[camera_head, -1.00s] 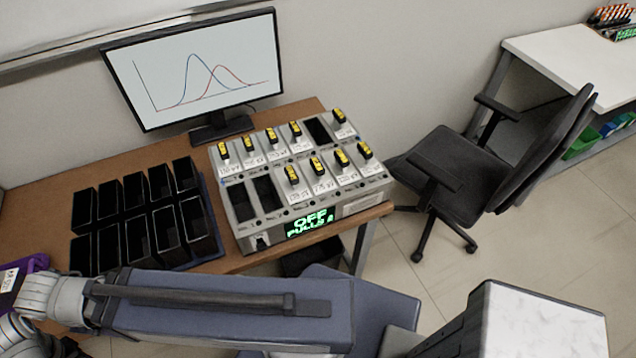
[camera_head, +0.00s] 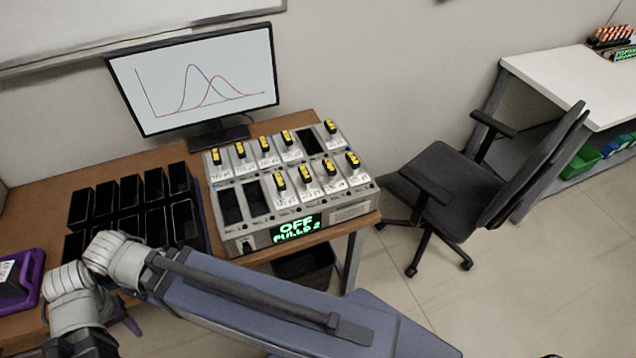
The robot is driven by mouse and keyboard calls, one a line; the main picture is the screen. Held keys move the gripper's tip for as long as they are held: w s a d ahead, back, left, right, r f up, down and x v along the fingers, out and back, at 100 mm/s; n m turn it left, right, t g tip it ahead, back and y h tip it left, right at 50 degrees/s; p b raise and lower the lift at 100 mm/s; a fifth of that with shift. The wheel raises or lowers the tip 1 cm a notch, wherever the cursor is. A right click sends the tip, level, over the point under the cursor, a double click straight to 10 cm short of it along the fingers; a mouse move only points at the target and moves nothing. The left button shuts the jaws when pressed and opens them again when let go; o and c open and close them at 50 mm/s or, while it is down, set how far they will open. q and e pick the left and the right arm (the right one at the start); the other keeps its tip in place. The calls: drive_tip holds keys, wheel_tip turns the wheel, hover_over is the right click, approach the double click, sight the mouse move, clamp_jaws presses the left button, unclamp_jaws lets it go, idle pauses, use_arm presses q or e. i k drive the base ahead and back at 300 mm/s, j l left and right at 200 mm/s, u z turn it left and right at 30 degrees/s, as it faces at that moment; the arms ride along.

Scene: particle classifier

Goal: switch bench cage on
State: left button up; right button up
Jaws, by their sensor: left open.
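The bench cage (camera_head: 348,212) is a grey box on the wooden bench. Its front display (camera_head: 297,229) glows green and reads OFF, with a smaller line that looks like PULLS 2. A small switch (camera_head: 246,246) shows at the left end of its front face. Several slots hold modules with yellow tops (camera_head: 280,182); three slots are empty, one in the back row and two at front left. My left gripper (camera_head: 108,338) is at the lower left, partly hidden by its own wrist and low in the picture. It is open, apart from the cage. My right gripper is not in view.
Black bins (camera_head: 186,222) stand left of the cage, partly behind my arm. A monitor (camera_head: 195,82) stands behind. A purple case (camera_head: 28,290) lies at the bench's left. An office chair (camera_head: 445,175) and white table (camera_head: 565,85) are to the right.

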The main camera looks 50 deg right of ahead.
sight(248, 249)
drive_tip(key=z, duration=1.85)
drive_tip(key=k+j+z, duration=0.1)
drive_tip(key=j, duration=0.25)
drive_tip(key=k+j+z, duration=0.15)
drive_tip(key=j, duration=0.2)
